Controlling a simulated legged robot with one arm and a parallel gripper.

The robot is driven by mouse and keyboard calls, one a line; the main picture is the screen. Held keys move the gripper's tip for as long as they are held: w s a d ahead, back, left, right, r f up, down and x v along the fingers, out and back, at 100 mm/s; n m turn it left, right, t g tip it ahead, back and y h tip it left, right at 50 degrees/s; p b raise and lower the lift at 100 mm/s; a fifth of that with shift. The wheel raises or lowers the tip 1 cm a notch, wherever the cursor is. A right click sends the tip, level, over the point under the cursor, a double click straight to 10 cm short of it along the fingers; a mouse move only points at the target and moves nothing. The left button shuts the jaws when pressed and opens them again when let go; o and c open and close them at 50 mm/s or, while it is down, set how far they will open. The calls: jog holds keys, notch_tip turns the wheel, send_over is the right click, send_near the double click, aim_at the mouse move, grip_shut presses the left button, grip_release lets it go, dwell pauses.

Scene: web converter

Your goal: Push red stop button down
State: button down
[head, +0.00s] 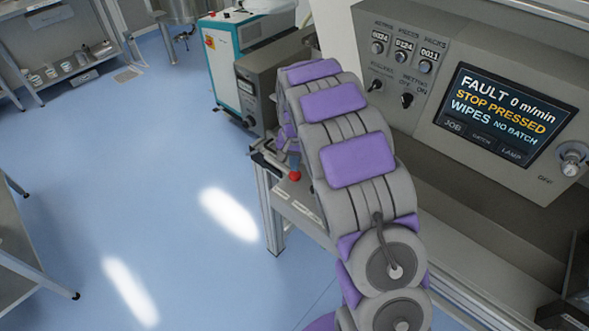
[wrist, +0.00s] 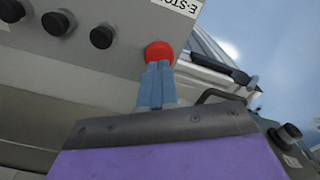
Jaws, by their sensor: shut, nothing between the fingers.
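The red stop button (wrist: 159,52) sits on a grey panel in the wrist view, beside a label reading E-STOP. My gripper (wrist: 158,66) is shut and empty. Its blue fingertips are at the lower edge of the button and overlap it in the picture; they look to be touching it, but I cannot tell how far it is pressed. In the head view the red button (head: 295,176) shows just left of my arm, with the blue fingers partly visible above it. The display (head: 500,115) reads FAULT, 0 m/min, STOP PRESSED.
Several black buttons (wrist: 57,23) line the same panel left of the red one. Selector switches (head: 407,100) and counters are on the control box behind my arm. A teal-and-white machine (head: 225,60) stands at the back. The blue floor (head: 140,190) on the left is open.

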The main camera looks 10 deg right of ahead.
aim_at(295, 174)
notch_tip(295, 174, up, 6)
jog(key=shift+f+p, duration=0.1)
jog(key=shift+p, duration=1.05)
jog(key=s+d+r+n, duration=0.1)
jog(key=s+r, duration=0.5)
jog(key=s, duration=0.4)
jog(key=s+r+n, duration=0.1)
jog(key=s+r, duration=0.4)
jog(key=s, duration=0.5)
jog(key=s+a+n+g, duration=0.1)
jog(key=s+n, duration=0.1)
jog(key=s, duration=2)
jog(key=shift+r+n+g, duration=0.3)
jog(key=shift+n+g, duration=0.1)
jog(key=shift+d, duration=0.1)
